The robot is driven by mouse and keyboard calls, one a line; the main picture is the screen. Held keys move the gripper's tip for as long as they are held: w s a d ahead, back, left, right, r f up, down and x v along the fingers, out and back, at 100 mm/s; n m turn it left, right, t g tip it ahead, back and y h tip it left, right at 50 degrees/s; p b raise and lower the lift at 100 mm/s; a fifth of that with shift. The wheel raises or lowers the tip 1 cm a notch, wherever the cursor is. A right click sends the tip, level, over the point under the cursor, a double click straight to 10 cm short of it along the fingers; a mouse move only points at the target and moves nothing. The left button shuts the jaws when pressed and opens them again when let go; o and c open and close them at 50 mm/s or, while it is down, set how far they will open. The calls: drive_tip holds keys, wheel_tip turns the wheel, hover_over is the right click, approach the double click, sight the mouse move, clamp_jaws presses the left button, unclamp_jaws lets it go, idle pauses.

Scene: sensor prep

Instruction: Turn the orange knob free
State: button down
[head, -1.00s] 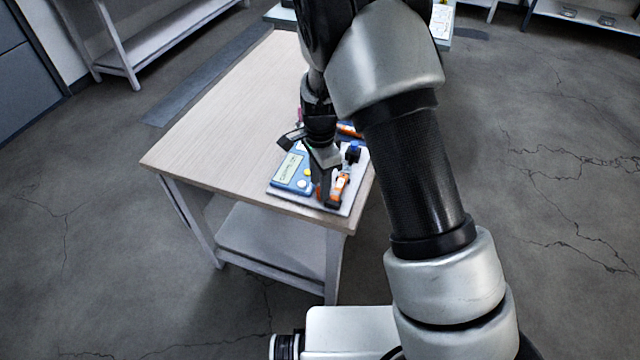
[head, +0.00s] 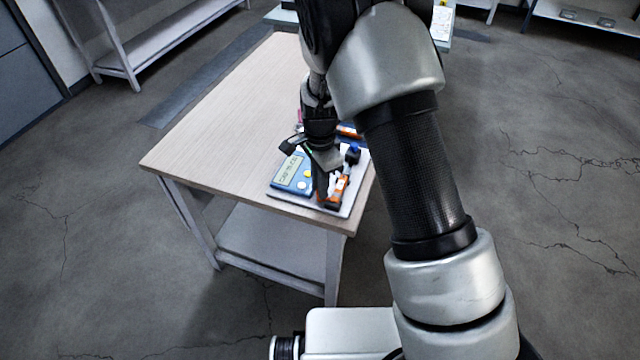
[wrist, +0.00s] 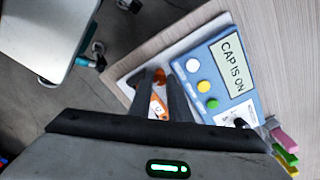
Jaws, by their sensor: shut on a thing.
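The orange knob (wrist: 159,76) shows between my fingertips in the wrist view. My gripper (wrist: 161,72) is shut on it, pointing down at the front of the tray; it also shows in the head view (head: 322,196). An orange and white body (wrist: 158,107) lies between the fingers, nearer the palm in the picture. A blue box (wrist: 222,76) beside it has a display (wrist: 232,63) reading "CAP IS ON". The fingers hide part of the knob, and its threads or seat cannot be made out.
A pale tray (head: 346,211) carries these things near the wooden table's (head: 215,110) front right corner. The box has white, yellow and green buttons. Pink, green and yellow pieces (wrist: 284,140) lie past the box. The table's left and far parts are clear.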

drive_tip(key=n, duration=0.8)
drive_tip(key=shift+n, duration=0.3)
drive_tip(key=n, duration=0.4)
drive_tip(key=shift+b, duration=0.3)
drive_tip(key=shift+n, duration=2.3)
drive_tip(key=c, duration=1.6)
unclamp_jaws()
drive_tip(key=shift+c, duration=0.2)
